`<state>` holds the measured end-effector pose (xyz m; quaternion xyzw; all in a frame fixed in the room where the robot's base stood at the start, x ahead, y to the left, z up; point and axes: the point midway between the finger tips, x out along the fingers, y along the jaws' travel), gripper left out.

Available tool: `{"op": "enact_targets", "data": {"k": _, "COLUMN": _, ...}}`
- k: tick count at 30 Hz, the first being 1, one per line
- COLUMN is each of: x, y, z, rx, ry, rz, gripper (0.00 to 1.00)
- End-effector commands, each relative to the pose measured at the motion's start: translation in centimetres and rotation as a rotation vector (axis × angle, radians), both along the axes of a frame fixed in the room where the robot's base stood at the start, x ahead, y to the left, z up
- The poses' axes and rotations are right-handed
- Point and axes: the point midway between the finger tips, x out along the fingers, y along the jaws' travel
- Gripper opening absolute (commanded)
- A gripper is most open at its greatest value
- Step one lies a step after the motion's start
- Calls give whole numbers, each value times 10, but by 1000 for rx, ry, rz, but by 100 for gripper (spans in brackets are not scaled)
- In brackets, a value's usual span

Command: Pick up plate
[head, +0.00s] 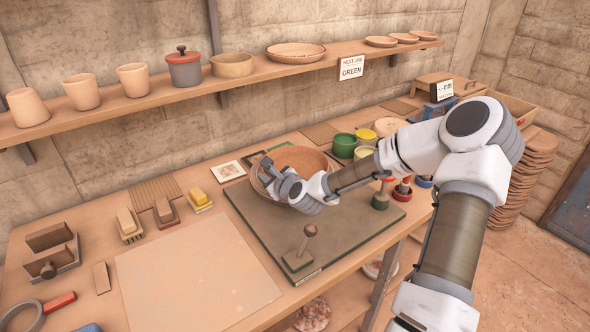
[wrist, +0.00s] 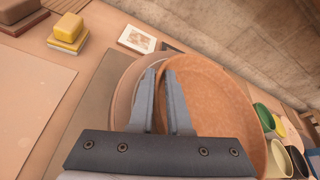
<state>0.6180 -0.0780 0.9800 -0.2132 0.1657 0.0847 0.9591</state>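The plate (head: 309,158) is a round, orange-brown terracotta dish with a raised rim, at the back of the dark green mat (head: 345,225). In the wrist view its wide inner face (wrist: 215,105) fills the middle right. My gripper (head: 270,172) is at the plate's near left rim. In the wrist view the fingers (wrist: 160,75) are close together, one on each side of the rim, and look shut on it. A paler round edge (wrist: 128,88) shows left of the fingers; whether it is the plate's outer wall or another dish is unclear. The plate's underside is hidden.
A small wooden-knobbed stamp (head: 303,250) stands on the mat's front. Green and yellow pots (head: 345,146) stand close right of the plate. A framed picture (head: 227,171) lies behind left. A shelf (head: 215,88) with pottery runs above. The pale board (head: 195,272) at left is bare.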

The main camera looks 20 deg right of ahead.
Motion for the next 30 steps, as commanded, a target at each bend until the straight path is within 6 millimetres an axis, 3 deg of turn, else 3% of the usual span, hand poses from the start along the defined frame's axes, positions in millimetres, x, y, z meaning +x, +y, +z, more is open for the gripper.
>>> {"op": "enact_targets", "data": {"k": 4, "x": 0, "y": 0, "z": 0, "rx": 0, "ry": 0, "rz": 0, "gripper": 16}}
{"op": "enact_targets", "data": {"k": 7, "x": 0, "y": 0, "z": 0, "rx": 0, "ry": 0, "rz": 0, "gripper": 0}}
{"op": "enact_targets", "data": {"k": 30, "x": -1, "y": 1, "z": 0, "rx": 0, "ry": 1, "rz": 2, "gripper": 0}}
